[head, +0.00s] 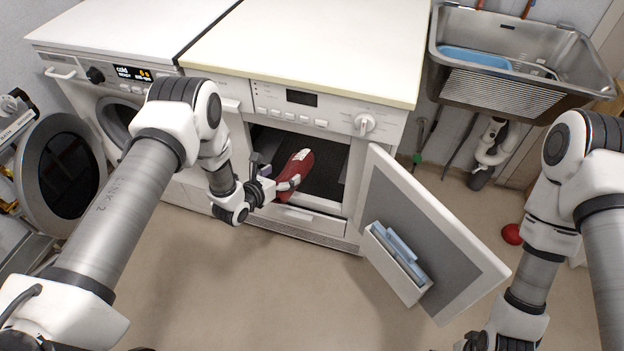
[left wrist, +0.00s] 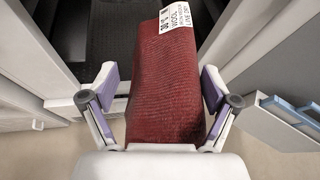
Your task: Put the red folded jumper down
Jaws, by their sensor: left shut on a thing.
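The red folded jumper (head: 296,172) is a dark red knitted bundle with a white wool care label. In the left wrist view the jumper (left wrist: 167,85) fills the space between the two purple-padded fingers. My left gripper (head: 287,183) is shut on it and holds it at the open front of the white machine (head: 290,220). The jumper's far end points into the dark opening. Whether it touches the machine's floor I cannot tell. My right gripper (head: 482,342) is at the bottom edge of the head view, mostly cut off.
The machine's door (head: 425,235) stands open to the right, with a holder of blue packets (head: 400,255) on its inside. A washing machine (head: 110,90) with an open round door (head: 62,165) is at left. A steel sink (head: 520,50) hangs at upper right. The floor in front is clear.

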